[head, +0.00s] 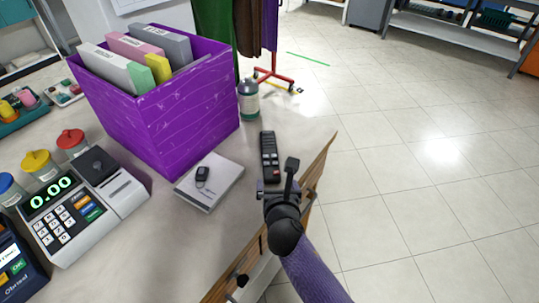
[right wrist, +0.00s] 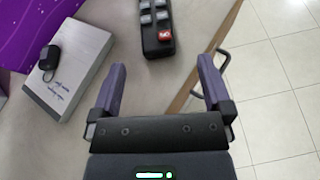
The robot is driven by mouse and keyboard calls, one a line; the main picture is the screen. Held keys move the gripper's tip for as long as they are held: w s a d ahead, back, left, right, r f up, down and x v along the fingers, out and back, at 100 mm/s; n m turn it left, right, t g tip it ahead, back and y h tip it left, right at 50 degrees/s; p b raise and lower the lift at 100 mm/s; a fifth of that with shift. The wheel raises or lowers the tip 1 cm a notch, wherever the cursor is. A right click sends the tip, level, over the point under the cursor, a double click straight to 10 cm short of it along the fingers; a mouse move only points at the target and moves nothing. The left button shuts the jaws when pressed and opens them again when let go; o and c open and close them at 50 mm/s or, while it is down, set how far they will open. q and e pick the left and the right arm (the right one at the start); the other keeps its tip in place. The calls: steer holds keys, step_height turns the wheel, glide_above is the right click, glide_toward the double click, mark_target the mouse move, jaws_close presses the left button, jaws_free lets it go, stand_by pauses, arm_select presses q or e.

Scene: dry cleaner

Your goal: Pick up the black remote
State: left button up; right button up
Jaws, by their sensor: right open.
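The black remote (head: 269,157) lies on the counter near its right edge, with its long side pointing away from me. In the right wrist view the near end of the remote (right wrist: 157,28) shows at the top, with grey buttons and one red button; its far end is out of that picture. My right gripper (head: 276,174) is at the near end of the remote in the head view. In the right wrist view its two fingers (right wrist: 163,75) are wide apart with nothing between them, and the remote lies ahead of them. My left gripper is not in view.
A grey-white box (head: 218,190) with a black key fob (head: 202,175) lies left of the remote. A purple bin (head: 165,115) of folders stands behind it, and a bottle (head: 248,100) stands beyond the remote. A cash register (head: 75,215) is at left. Open floor lies right of the counter.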

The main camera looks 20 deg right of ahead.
mark_target(271, 167)
steer(key=shift+n+t, duration=0.3)
steer(key=shift+n, duration=0.3)
steer(key=b+x, duration=0.2)
steer(key=x, duration=0.2)
steer(key=shift+w+a+f+b, duration=0.2)
steer(key=shift+w+f+b, duration=0.1)
steer(key=shift+b, duration=0.1)
steer(key=b+x, duration=0.4)
steer(key=x, duration=0.1)
steer(key=shift+w+f, duration=0.2)
steer(key=shift+f, duration=0.05)
steer(key=shift+w+r, duration=0.1)
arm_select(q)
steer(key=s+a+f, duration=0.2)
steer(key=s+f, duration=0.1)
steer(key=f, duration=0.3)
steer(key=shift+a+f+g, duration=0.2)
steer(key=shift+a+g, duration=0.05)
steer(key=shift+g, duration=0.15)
arm_select(e)
steer(key=shift+r, duration=0.15)
steer(key=shift+c, duration=0.3)
